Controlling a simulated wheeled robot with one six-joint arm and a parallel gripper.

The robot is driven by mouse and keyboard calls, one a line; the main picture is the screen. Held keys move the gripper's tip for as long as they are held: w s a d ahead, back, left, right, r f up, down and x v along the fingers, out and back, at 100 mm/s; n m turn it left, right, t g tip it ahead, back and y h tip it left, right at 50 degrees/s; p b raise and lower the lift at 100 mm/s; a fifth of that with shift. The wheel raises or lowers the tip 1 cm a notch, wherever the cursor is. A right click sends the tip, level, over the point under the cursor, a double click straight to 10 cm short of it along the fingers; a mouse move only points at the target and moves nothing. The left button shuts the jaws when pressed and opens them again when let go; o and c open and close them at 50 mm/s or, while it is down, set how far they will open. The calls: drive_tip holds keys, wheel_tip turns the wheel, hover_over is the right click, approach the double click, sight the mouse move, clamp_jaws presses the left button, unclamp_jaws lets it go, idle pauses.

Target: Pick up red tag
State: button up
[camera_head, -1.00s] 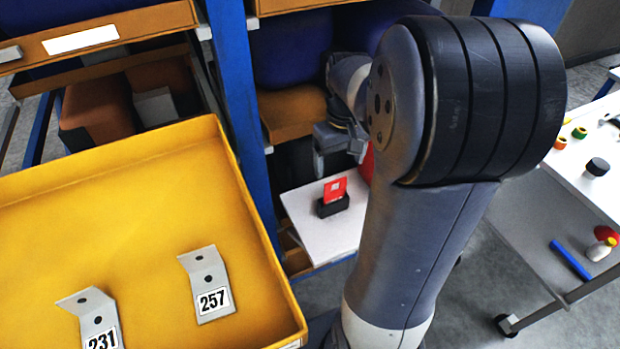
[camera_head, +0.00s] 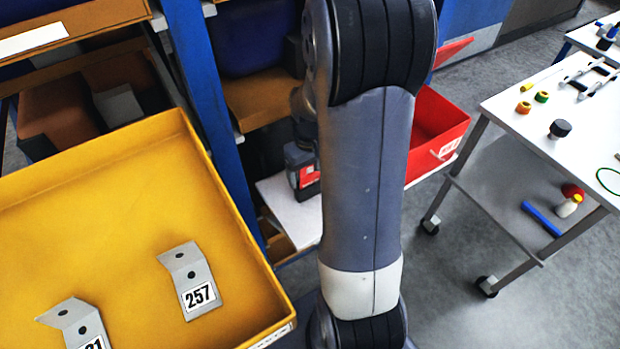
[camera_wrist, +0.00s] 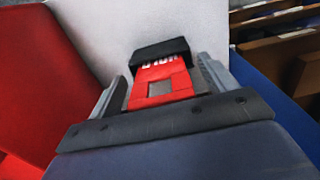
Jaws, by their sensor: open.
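My gripper (camera_wrist: 165,82) is open, with one finger on each side of the tag. I cannot tell whether the fingers touch it. In the head view the tag (camera_head: 309,177) shows small beside my arm, on a white shelf board (camera_head: 290,205). My arm hides most of the gripper and part of the holder there.
A red bin (camera_head: 436,130) stands right of my arm, close to the shelf board. A yellow tray (camera_head: 120,190) with numbered metal brackets (camera_head: 190,280) is at the left. A blue rack post (camera_head: 205,110) stands between. A white cart (camera_head: 550,120) with small parts is at the right.

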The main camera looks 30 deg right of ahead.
drive_tip(key=shift+c, duration=0.3)
drive_tip(key=c, duration=1)
wheel_tip(320, 180, up, 10)
drive_tip(key=shift+f, duration=0.1)
